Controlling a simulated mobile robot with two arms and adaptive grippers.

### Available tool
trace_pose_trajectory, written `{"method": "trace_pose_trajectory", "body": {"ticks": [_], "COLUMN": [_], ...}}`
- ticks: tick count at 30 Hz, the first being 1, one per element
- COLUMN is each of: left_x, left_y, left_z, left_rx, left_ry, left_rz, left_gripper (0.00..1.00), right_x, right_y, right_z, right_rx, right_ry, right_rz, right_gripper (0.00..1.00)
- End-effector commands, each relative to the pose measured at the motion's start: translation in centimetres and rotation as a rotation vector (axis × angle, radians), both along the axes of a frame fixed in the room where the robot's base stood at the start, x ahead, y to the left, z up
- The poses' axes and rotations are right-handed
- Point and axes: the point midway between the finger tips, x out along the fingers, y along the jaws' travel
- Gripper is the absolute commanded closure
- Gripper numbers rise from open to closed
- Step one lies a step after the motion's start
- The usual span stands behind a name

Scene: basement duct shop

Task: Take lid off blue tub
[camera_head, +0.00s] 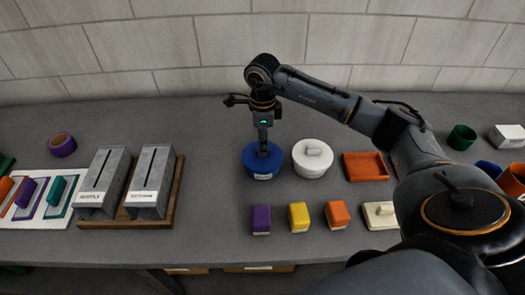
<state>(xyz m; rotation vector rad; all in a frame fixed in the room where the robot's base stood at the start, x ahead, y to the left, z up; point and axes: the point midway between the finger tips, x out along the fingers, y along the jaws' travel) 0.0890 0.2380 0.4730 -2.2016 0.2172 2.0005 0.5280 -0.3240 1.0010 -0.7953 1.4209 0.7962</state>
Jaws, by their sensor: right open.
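The blue tub (262,170) is a round blue container with a small white label on its front, standing on the grey bench near the middle. My right gripper (263,150) points straight down over the tub's top, with its fingertips at the middle of the lid. The gripper hides part of the lid and any handle there. It is open; I cannot tell whether the fingers touch the lid. My left gripper is not in view.
A white lidded tub (312,165) stands close to the right, then an orange tray (364,167). Purple (261,220), yellow (300,217) and orange (338,214) blocks lie in front. Grey metal boxes (152,183) on a wooden board (170,220) stand left. The bench between board and tub is clear.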

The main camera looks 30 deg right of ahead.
Motion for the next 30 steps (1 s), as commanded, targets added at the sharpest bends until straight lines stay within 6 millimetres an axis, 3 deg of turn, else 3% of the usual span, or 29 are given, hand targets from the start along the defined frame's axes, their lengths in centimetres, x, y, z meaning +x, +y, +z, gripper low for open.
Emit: {"method": "trace_pose_trajectory", "body": {"ticks": [1, 6, 13, 14, 20, 30], "left_x": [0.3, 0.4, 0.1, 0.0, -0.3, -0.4], "left_y": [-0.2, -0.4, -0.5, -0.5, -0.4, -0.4], "left_z": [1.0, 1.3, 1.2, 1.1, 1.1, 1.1], "left_rx": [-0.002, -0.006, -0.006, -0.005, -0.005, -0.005], "left_ry": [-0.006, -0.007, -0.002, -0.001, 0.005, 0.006], "left_rz": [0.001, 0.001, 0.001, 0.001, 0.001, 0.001], "left_gripper": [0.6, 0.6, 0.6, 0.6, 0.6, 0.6], "right_x": [0.0, 0.0, 0.1, 0.1, 0.1, 0.1], "right_y": [0.1, 0.0, 0.0, 0.0, 0.0, 0.0], "right_z": [-0.4, -2.3, -2.6, -2.6, -2.6, -2.5], "right_rx": [0.0, -0.001, -0.001, -0.001, -0.001, -0.001], "right_ry": [0.004, 0.001, -0.001, -0.001, -0.001, -0.001], "right_rz": [-0.002, 0.0, 0.0, 0.0, 0.0, -0.001], "right_gripper": [0.57, 0.57, 0.57, 0.59, 0.99, 1.0]}}
